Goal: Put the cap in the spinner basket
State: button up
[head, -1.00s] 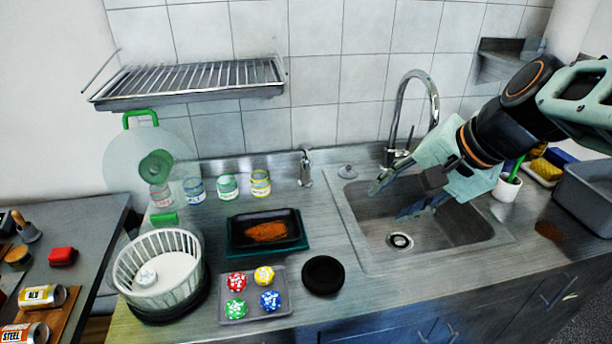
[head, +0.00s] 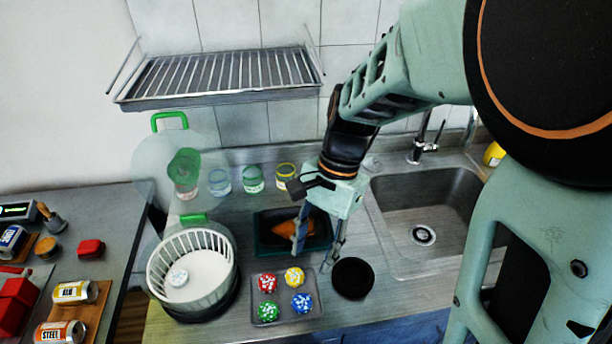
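The white slatted spinner basket (head: 221,287) stands in a clear bowl at the left of the counter, open at the top, with a small round white piece (head: 178,277) on its floor. No thing is clearly marked as the cap; a black round disc (head: 353,278) lies flat on the counter and may be it, but I cannot tell. My gripper (head: 314,258) points down with its fingers apart and nothing seen between them. It is over the right side of the dark dish, left of and above the black disc, and right of the basket.
A grey tray (head: 259,318) holds several coloured spotted balls between basket and disc. An orange item (head: 293,229) lies in the dark dish (head: 266,240). Several jars (head: 253,180) stand behind. A wire rack (head: 220,72) hangs above. The sink (head: 400,215) is at right.

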send_over(302, 301)
jog(key=w, duration=0.2)
jog(key=f, duration=0.5)
jog(key=shift+s+d+f, duration=0.1)
jog(key=shift+s+d, duration=0.05)
jog(key=shift+d, duration=0.25)
jog(key=x, duration=0.5)
jog(key=shift+d+f+b, duration=0.25)
jog(key=shift+f+b, duration=0.1)
jog(key=shift+f, duration=0.05)
jog(key=c, duration=0.5)
jog(key=shift+r, duration=0.1)
